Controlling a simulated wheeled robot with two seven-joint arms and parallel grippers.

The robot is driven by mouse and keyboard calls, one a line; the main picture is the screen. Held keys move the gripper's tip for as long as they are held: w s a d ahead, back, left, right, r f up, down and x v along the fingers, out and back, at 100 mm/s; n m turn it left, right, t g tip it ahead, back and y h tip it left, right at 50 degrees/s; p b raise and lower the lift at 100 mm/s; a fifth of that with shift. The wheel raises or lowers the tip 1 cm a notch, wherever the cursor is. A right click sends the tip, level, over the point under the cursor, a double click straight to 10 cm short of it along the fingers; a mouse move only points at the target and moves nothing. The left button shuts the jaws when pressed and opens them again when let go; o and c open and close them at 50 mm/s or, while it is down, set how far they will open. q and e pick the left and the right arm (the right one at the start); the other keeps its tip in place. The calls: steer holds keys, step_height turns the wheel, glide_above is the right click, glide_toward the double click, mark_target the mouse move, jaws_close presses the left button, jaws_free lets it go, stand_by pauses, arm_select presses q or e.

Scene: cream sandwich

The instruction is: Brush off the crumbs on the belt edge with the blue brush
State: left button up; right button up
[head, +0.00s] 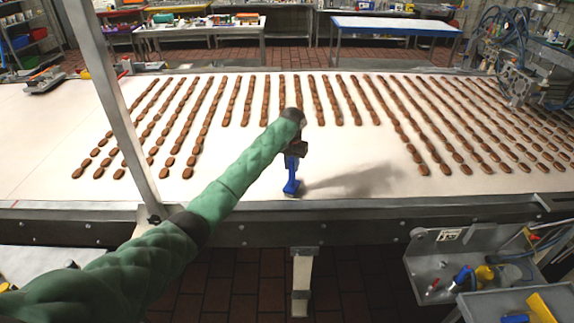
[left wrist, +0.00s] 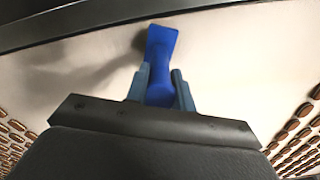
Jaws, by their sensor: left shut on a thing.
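My left gripper (head: 294,155) reaches in from the left over the near part of the belt. It is shut on the blue brush (head: 291,183), which points down towards the white belt surface close to its near edge (head: 350,205). In the left wrist view the brush (left wrist: 160,65) sits between the two fingers of my left gripper (left wrist: 161,85), with its head towards the dark edge rail (left wrist: 90,18). I cannot tell whether the brush touches the belt. No crumbs can be made out in either view. My right gripper is not in view.
Rows of brown sandwich pieces (head: 440,130) lie across the white belt (head: 60,180), with a bare patch around the brush. A metal post (head: 118,105) stands at the left. A grey tool tray (head: 440,268) with tools hangs at the front right.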

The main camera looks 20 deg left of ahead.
arm_select(q)
steer(key=w+d, duration=0.2)
steer(key=d, duration=0.7)
steer(key=shift+w+d, duration=0.2)
steer(key=shift+w, duration=0.05)
stand_by(0.9)
steer(key=shift+w+d, duration=0.9)
steer(key=shift+d, duration=1.95)
steer(key=s+a, duration=0.3)
steer(key=a, duration=0.7)
steer(key=s+a, duration=0.2)
steer(key=a, duration=0.8)
steer(key=shift+s, duration=0.4)
steer(key=shift+r, duration=0.1)
